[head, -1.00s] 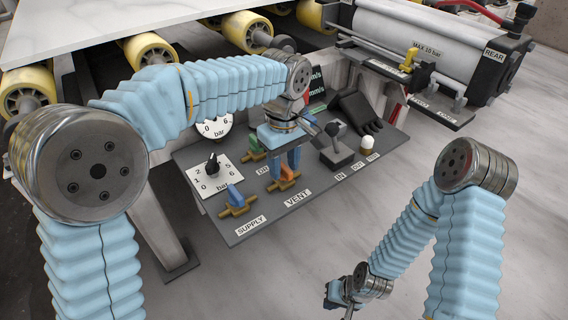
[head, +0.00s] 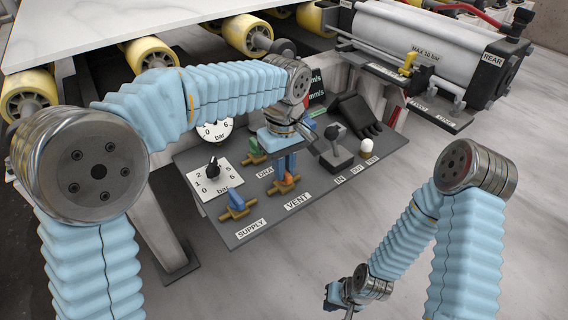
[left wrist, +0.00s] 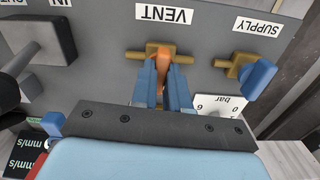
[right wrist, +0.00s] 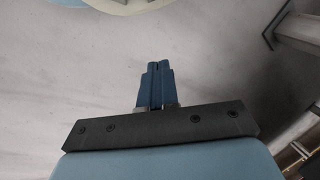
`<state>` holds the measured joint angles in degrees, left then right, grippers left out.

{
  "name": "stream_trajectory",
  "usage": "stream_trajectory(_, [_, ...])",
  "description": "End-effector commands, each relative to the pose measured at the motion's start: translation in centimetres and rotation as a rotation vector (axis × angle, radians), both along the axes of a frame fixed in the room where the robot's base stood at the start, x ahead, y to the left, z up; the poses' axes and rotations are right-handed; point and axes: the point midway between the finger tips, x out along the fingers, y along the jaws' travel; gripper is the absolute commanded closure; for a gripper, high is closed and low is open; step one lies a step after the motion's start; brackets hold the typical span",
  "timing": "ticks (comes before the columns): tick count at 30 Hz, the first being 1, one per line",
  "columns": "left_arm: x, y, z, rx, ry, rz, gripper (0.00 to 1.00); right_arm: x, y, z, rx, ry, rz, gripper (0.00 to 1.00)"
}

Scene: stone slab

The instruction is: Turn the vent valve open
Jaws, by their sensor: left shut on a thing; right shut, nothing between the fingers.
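The vent valve has an orange handle (left wrist: 165,52) on a brass body (left wrist: 135,55), beside the VENT label on the dark panel. In the head view its brass body (head: 273,189) shows below my left fingers. My left gripper (head: 287,172) reaches down from above and is shut on the orange handle. In the left wrist view the blue fingers (left wrist: 163,78) lie on either side of the handle and hide part of it. My right gripper (right wrist: 157,66) is shut and empty over the pale floor, away from the panel. It shows at the bottom of the head view (head: 348,308).
The supply valve (head: 237,204) with a blue handle and the green-handled drain valve (head: 253,150) are close by. A regulator knob (head: 212,168), a gauge (head: 216,132), a lever (head: 336,146) and a black glove (head: 358,114) are around the panel. Rollers (head: 151,54) stand behind.

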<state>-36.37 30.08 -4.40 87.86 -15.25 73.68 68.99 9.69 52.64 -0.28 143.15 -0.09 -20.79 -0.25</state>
Motion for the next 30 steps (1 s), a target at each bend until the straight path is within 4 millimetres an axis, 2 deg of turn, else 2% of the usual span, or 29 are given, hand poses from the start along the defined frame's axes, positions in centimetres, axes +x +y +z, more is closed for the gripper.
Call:
stream_trajectory(12, [0.0, 0.0, 0.3, 0.0, 0.001, -0.349, 1.0, -0.3, 0.8, 2.9, 0.012, 0.006, 0.015, 1.0])
stream_trajectory(30, [0.0, 0.0, 0.3, 0.0, 0.001, -0.921, 1.0, -0.8, 1.9, 6.0, 0.028, 0.014, 0.034, 1.0])
